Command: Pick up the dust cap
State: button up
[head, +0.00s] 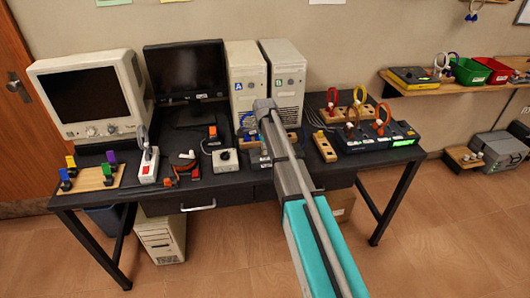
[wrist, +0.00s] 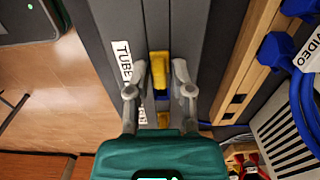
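A small yellow piece (wrist: 158,64), which may be the dust cap, sits on a dark grey strip (wrist: 195,25) in the wrist view, with a dark blue part just below it. My gripper (wrist: 160,68) is open, one finger on each side of the first yellow piece, with narrow gaps visible. A white label reading "TUBE" (wrist: 124,62) lies left of the fingers, partly covered. In the head view my arm hides the gripper and the place beneath it.
In the wrist view, a wooden rail (wrist: 247,62) with blue plugs (wrist: 275,50) runs along the right, beside a vented pale case (wrist: 281,132). In the head view, two pale towers (head: 283,82) stand behind my arm on the dark desk (head: 228,183), with small devices on both sides.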

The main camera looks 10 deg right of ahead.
grip_shut()
jog(key=shift+r, duration=0.2)
notch_tip(320, 180, up, 2)
jog(key=p, duration=0.2)
jog(key=shift+r+p, duration=0.1)
jog(key=shift+p, duration=0.2)
jog(key=s+a+r+p, duration=0.1)
jog(key=s+r+p, duration=0.9)
jog(key=s, duration=0.4)
jog(key=shift+r, duration=0.2)
jog(key=shift+a, duration=0.15)
